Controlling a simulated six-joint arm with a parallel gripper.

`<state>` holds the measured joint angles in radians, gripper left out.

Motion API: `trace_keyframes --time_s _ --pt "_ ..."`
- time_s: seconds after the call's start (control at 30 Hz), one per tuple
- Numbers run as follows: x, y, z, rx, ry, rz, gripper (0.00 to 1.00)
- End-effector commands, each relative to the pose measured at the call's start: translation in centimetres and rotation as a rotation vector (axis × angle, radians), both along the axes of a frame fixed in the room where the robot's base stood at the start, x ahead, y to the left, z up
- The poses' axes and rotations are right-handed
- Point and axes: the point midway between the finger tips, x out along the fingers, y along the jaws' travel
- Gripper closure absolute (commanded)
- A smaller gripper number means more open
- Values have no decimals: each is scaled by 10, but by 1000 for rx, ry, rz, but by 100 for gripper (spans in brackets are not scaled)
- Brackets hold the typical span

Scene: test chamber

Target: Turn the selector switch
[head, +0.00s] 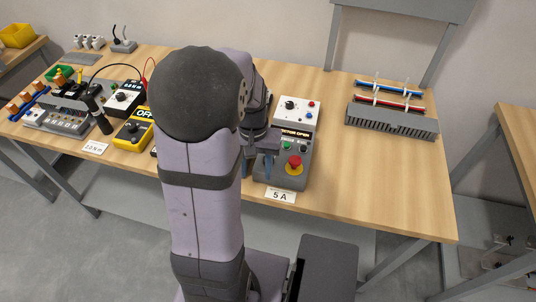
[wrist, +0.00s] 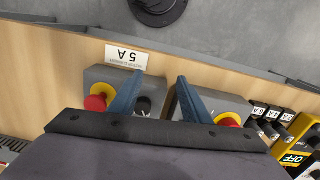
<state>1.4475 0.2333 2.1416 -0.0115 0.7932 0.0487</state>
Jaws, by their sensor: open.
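A grey control box (head: 308,140) stands near the table's front edge, with a "5 A" label (head: 280,195) in front of it. It carries a red emergency stop on yellow (head: 294,163) and a green button (head: 286,146). In the wrist view, a black selector switch (wrist: 143,106) sits on this box beside the red emergency stop (wrist: 96,102). My gripper (head: 268,167) is at the box's left side, above its front part. Its blue fingers are spread in the wrist view (wrist: 160,77), with the switch just right of the left finger, partly covered. My gripper hides the switch in the head view.
A second grey box (wrist: 235,105) with a red button stands beside it; my arm mostly hides it in the head view. A white panel with a black knob (head: 290,104) stands behind. A yellow meter (head: 133,135) stands left; a wire duct (head: 392,121) lies right. The table's right front is clear.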

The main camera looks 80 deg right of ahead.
Motion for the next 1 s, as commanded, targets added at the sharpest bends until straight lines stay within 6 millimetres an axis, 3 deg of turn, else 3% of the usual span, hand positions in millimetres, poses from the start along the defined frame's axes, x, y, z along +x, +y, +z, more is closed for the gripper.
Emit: trace_keyframes --time_s 0.1,0.3,0.4,0.7,1.0 --pt "-16 -29 10 -24 2 -100 57" --pt "-14 -71 45 -78 -1 -228 57" --pt "-14 -82 64 -89 0 -331 57" --pt "-16 -64 65 -21 25 -543 57" --pt "-16 -64 58 -19 26 -556 57"
